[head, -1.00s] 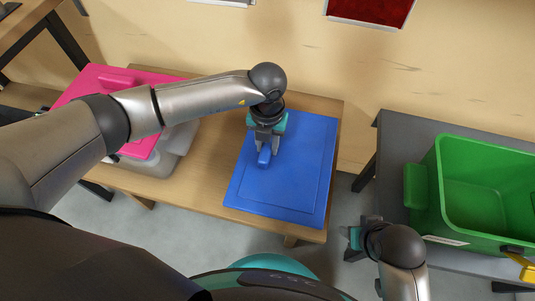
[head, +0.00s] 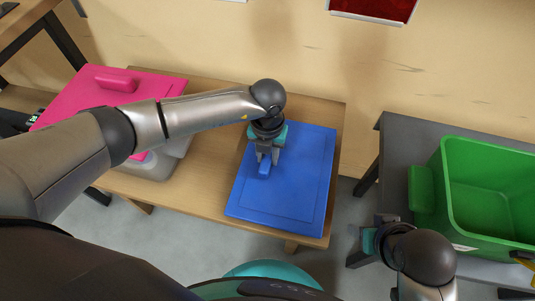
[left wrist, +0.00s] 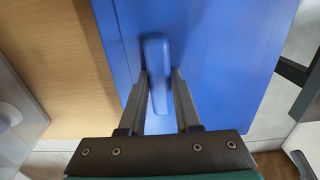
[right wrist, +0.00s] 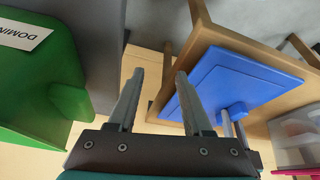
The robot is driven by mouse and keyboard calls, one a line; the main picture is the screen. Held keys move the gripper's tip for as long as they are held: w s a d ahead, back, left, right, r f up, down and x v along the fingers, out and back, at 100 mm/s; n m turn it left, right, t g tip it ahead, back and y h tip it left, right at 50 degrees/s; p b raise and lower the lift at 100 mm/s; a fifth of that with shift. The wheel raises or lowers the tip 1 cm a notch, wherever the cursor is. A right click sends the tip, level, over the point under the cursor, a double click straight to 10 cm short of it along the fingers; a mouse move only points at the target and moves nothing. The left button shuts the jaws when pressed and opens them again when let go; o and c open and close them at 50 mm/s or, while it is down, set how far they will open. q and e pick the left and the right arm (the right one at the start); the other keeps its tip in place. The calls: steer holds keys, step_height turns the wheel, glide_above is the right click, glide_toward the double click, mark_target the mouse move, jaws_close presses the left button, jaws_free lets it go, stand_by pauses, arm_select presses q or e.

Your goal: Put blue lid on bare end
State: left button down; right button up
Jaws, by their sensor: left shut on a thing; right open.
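The flat blue lid (head: 285,190) is at the right end of the wooden table (head: 205,150), covering most of that end. It looks flat on or just above the wood; I cannot tell contact for sure. My left gripper (head: 266,160) points down and is shut on the lid's raised blue handle (head: 264,169). In the left wrist view the handle (left wrist: 157,60) is between the two fingers. My right gripper (right wrist: 155,80) is open and empty, apart from the lid, beside the dark table at right; in the head view its fingers are partly hidden.
A pink lid (head: 75,95) covers a pale bin (head: 165,165) at the table's left end. An open green bin (head: 485,195) stands on a dark grey table (head: 395,150) at right. A floor gap separates the tables. Bare wood shows between pale bin and blue lid.

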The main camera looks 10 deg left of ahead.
arm_select(q)
steer(key=c, duration=0.6)
jaws_free()
steer(key=shift+r, duration=0.1)
steer(key=shift+r, duration=0.15)
step_height(320, 180, up, 12)
steer(key=p, duration=0.5)
arm_select(e)
step_height(320, 180, down, 11)
steer(key=s+g, duration=0.1)
steer(key=s, duration=0.1)
steer(key=shift+s+d+g, duration=0.15)
steer(key=shift+s+g, duration=0.1)
steer(key=shift+g, duration=0.15)
steer(key=shift+r, duration=0.1)
